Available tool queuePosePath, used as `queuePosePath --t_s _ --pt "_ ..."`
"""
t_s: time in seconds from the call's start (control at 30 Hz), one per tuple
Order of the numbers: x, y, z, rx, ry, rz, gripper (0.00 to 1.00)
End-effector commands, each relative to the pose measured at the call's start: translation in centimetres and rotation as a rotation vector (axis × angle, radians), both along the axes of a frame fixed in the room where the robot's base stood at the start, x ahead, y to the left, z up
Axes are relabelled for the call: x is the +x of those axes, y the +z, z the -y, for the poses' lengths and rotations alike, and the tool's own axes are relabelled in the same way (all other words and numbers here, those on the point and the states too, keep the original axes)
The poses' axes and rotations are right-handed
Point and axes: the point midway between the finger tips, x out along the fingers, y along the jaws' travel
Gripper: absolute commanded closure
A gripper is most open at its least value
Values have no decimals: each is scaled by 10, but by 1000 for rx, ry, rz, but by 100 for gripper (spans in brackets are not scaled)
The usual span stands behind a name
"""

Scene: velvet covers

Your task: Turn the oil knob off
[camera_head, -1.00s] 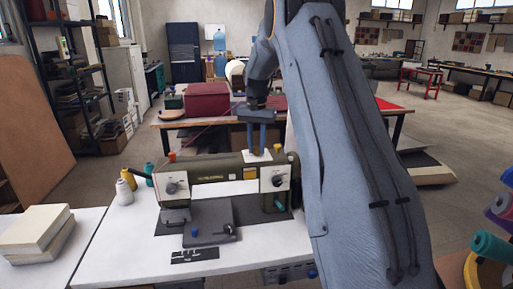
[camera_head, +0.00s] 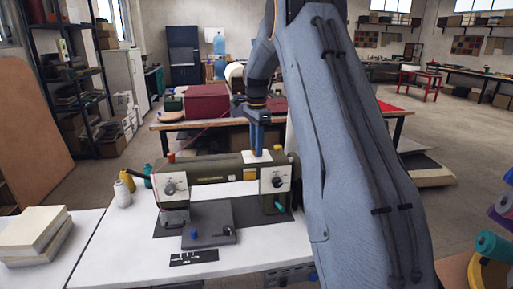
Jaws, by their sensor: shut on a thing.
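The green sewing machine (camera_head: 215,172) stands on the white table, with a white plate (camera_head: 249,158) on top of its right end. My gripper (camera_head: 257,151) points straight down there, its blue fingers close together at the plate. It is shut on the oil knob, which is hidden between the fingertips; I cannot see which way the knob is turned. Two dials show on the machine's front, a left dial (camera_head: 170,188) and a right dial (camera_head: 278,182), both apart from the gripper.
Thread spools (camera_head: 123,192) stand left of the machine. A stack of pale blocks (camera_head: 36,232) lies on the white table (camera_head: 95,262) at left. A dark red box (camera_head: 207,104) sits on the table behind. My arm hides much of the right side.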

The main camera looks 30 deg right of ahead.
Motion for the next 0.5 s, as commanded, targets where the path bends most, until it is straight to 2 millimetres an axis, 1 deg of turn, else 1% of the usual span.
queuePosePath --t_s 0.2,0.5 --pt "1 2 2 -3 -93 6 98" --pt "1 3 2 -3 -139 6 98"
